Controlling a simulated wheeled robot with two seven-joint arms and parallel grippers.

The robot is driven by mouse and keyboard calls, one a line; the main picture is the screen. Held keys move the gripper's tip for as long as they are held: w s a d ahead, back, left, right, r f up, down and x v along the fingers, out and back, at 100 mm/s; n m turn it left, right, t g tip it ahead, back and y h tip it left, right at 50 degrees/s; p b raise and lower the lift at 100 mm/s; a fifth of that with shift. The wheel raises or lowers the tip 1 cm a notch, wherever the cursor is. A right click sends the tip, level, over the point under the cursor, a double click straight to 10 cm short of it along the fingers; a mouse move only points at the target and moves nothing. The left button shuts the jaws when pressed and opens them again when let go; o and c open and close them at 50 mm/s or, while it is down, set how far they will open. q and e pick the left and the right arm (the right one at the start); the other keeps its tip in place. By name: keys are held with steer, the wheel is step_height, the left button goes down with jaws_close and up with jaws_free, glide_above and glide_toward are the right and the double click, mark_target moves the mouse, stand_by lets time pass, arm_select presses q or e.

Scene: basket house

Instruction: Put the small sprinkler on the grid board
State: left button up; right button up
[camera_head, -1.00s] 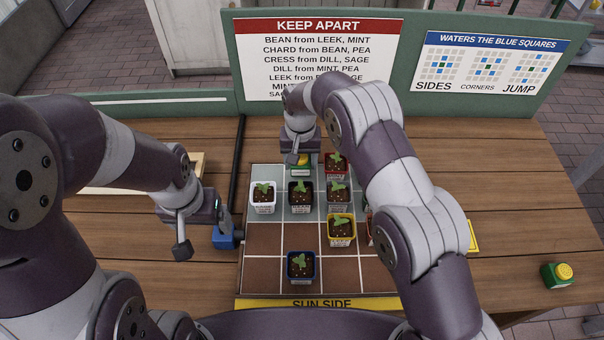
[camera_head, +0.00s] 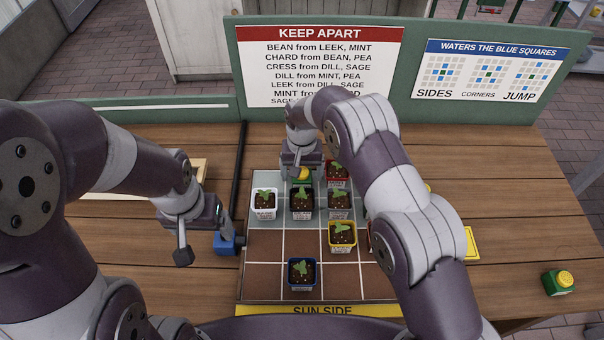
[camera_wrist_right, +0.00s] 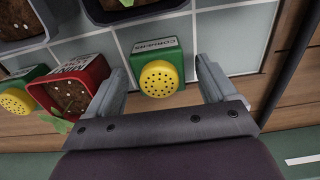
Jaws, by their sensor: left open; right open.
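A green sprinkler with a yellow dotted cap (camera_head: 303,175) stands in the back row of the grid board (camera_head: 268,282). It also shows in the right wrist view (camera_wrist_right: 160,78), upright on a pale tile, its label partly readable. My right gripper (camera_head: 301,168) is open, with one finger on each side of this sprinkler and visible gaps between them in the right wrist view. A second green and yellow sprinkler (camera_wrist_right: 16,101) stands beyond the red pot. A third (camera_head: 559,282) is on the table at far right. My left gripper (camera_head: 203,235) is open and empty, left of the board.
Several seedling pots stand on the board, among them a red pot (camera_head: 338,173), a white pot (camera_head: 264,208), a yellow pot (camera_head: 342,241) and a blue pot (camera_head: 301,276). A blue block (camera_head: 226,244) sits beside my left gripper. A green signboard (camera_head: 412,45) stands behind.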

step_height(320, 180, up, 8)
steer(key=shift+f, duration=0.25)
step_height(320, 180, up, 4)
steer(key=p, duration=0.2)
steer(key=shift+s+f+p, duration=0.1)
steer(key=shift+f+p, duration=0.15)
steer(key=shift+p, duration=0.05)
steer(key=s+d+r, duration=0.6)
steer(key=s+d, duration=0.5)
steer(key=d, duration=0.2)
steer(key=s+d+t, duration=0.1)
steer(key=s+d, duration=0.4)
steer(key=s, duration=0.8)
steer(key=shift+s+r, duration=0.15)
steer(key=shift+d, duration=0.25)
